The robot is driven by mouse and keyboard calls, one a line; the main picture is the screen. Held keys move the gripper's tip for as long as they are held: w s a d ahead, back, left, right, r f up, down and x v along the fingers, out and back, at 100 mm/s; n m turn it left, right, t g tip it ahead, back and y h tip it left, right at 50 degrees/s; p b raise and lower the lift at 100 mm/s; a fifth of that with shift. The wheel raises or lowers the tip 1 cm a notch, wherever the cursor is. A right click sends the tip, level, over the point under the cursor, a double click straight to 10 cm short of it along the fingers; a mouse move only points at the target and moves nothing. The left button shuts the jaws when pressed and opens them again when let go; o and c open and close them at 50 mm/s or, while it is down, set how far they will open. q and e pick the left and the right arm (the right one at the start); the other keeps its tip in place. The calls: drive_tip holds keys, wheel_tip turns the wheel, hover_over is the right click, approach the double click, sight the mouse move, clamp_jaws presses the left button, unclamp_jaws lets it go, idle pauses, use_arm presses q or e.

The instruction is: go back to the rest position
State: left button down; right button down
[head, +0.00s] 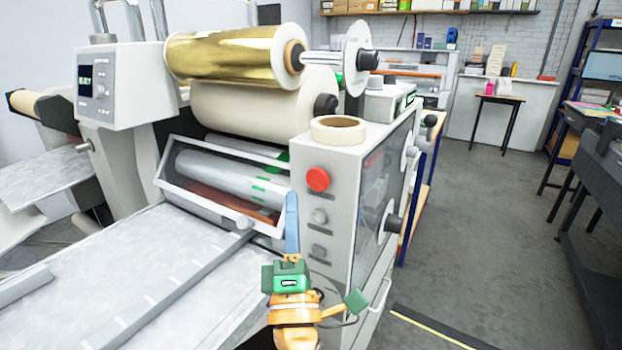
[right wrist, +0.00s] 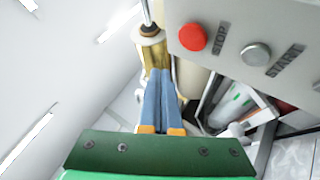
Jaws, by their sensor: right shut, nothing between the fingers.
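My right gripper (head: 291,222) stands upright in front of the laminating machine's control panel (head: 331,208), with its blue fingers pointing up. In the right wrist view the two blue fingers (right wrist: 163,98) lie side by side, shut with nothing between them. The red stop button (head: 317,179) is just to the right of the fingertips in the head view; it also shows in the right wrist view (right wrist: 192,39). The grey start button (right wrist: 256,54) is beside it. My left gripper is not in view.
The machine carries a gold foil roll (head: 225,55) and a tape roll (head: 338,130) on top. Its flat feed table (head: 150,265) spreads left of my right arm. A work table (head: 497,98) stands at the back. The grey floor (head: 470,200) to the right is clear.

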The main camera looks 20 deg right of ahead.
drive_tip(key=s+d+f+m+g+y, duration=0.1)
drive_tip(key=s+d+f+m+g, duration=0.2)
drive_tip(key=f, duration=0.5)
drive_tip(key=d+f+m+g, duration=0.25)
drive_tip(key=f+g, duration=0.25)
drive_tip(key=f, duration=0.3)
drive_tip(key=s+d+f+m+g+y, duration=0.15)
drive_tip(key=f+m+g, duration=0.25)
drive_tip(key=f, duration=0.4)
drive_tip(key=s+a+f+m+g+y, duration=0.1)
drive_tip(key=s+f+m+g+y, duration=0.2)
drive_tip(key=s+f, duration=0.45)
drive_tip(key=s+a+f+m+g+y, duration=0.15)
drive_tip(key=s+f+g, duration=0.35)
drive_tip(key=s, duration=0.5)
drive_tip(key=s+f+g, duration=0.1)
drive_tip(key=s+f, duration=0.1)
drive_tip(key=f, duration=0.7)
drive_tip(key=s+f, duration=0.2)
drive_tip(key=f, duration=0.8)
drive_tip(key=s+d+f+g, duration=0.1)
drive_tip(key=s+f, duration=0.7)
drive_tip(key=s, duration=0.3)
drive_tip(key=shift+d+n+y, duration=0.3)
